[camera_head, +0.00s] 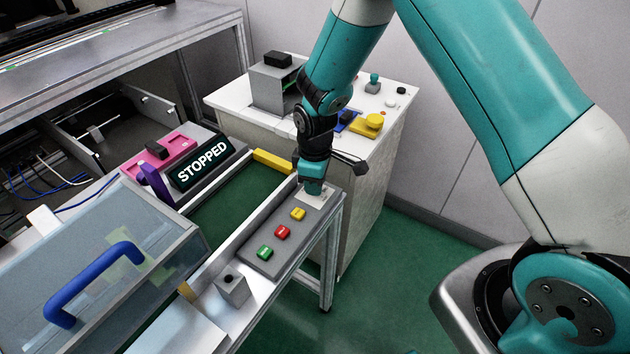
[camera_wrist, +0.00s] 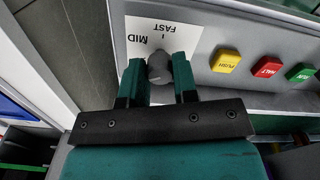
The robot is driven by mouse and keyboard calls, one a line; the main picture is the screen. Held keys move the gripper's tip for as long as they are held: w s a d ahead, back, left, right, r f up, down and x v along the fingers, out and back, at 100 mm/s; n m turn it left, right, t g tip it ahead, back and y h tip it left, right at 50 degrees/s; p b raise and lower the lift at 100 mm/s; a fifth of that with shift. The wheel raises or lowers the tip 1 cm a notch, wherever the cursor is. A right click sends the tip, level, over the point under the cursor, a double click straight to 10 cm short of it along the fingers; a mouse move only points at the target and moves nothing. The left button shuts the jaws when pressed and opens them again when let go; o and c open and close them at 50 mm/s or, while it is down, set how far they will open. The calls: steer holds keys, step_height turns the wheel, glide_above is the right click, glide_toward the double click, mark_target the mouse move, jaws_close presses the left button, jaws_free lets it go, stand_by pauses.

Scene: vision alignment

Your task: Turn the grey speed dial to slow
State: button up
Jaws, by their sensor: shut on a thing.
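The grey speed dial (camera_wrist: 159,66) sits on a white label plate (camera_wrist: 148,34) in the wrist view. The words FAST and MID show upside down on the plate; no SLOW mark is visible, and which mark the dial points to I cannot tell. My gripper (camera_wrist: 158,76) is shut on the dial, one teal finger on each side. In the head view my gripper (camera_head: 311,186) points down at the far end of the button panel (camera_head: 272,262) and hides the dial. Part of the white plate (camera_head: 319,199) shows beside it.
Yellow (camera_head: 298,214), red (camera_head: 282,232) and green (camera_head: 265,252) buttons line the panel close to my gripper. A STOPPED display (camera_head: 201,163) stands across the green conveyor belt (camera_head: 232,205). A clear cover with a blue handle (camera_head: 88,285) is front left. A white cabinet (camera_head: 370,170) stands behind.

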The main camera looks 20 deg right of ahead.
steer(key=o, duration=0.9)
steer(key=shift+o, duration=0.2)
step_height(320, 180, up, 18)
steer(key=b, duration=0.1)
steer(key=shift+f, duration=0.25)
